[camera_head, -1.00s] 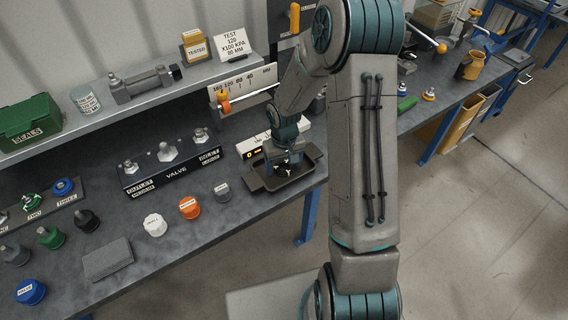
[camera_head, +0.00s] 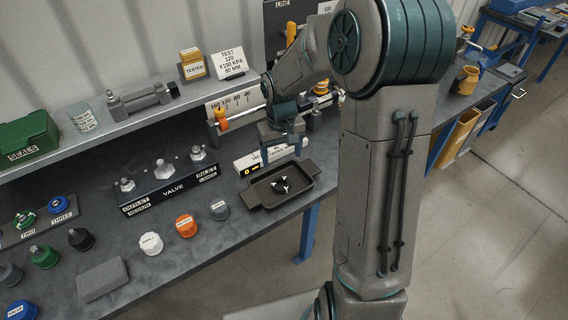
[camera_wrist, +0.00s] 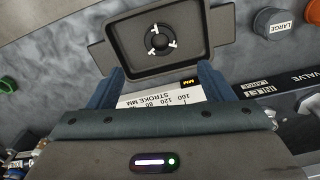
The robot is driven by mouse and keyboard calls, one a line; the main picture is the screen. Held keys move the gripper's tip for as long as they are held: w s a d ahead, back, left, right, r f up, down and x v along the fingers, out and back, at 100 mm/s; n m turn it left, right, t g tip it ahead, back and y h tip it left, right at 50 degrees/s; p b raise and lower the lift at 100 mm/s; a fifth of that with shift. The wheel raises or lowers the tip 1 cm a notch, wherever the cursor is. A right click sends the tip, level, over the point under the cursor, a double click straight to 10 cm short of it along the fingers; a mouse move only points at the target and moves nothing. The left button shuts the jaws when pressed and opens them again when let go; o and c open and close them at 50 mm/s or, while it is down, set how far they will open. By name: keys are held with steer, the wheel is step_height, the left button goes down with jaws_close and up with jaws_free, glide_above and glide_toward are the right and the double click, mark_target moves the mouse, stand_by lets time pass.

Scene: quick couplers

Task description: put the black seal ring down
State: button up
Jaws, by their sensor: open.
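The black seal ring (camera_wrist: 152,40) appears as a small dark round shape among three white-tipped prongs in the middle of a dark tray (camera_wrist: 205,60). Its dark colour blends with the tray, so its exact outline is hard to tell. In the head view the tray (camera_head: 256,196) stands near the bench's front edge, with the prongs at its centre. My gripper (camera_head: 281,154) is above and behind the tray, apart from it. In the wrist view my gripper (camera_wrist: 161,76) has its two fingers spread wide, with nothing between them.
A stroke scale block (camera_head: 246,164) lies behind the tray. A valve block (camera_head: 172,185) and capped pieces, orange (camera_head: 186,226), white (camera_head: 151,243) and grey (camera_head: 219,210), stand to the left. A shelf (camera_head: 60,148) with a green seals box (camera_head: 28,138) runs behind.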

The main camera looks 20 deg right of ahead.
steer(key=s+r+t, duration=0.1)
steer(key=s+r, duration=0.5)
steer(key=s, duration=0.4)
steer(key=s+r+m+t, duration=0.1)
steer(key=s+r+t, duration=0.1)
steer(key=s+r, duration=0.5)
steer(key=s, duration=0.4)
steer(key=shift+r+t, duration=0.15)
steer(key=shift+t, duration=0.15)
steer(key=shift+w, duration=0.1)
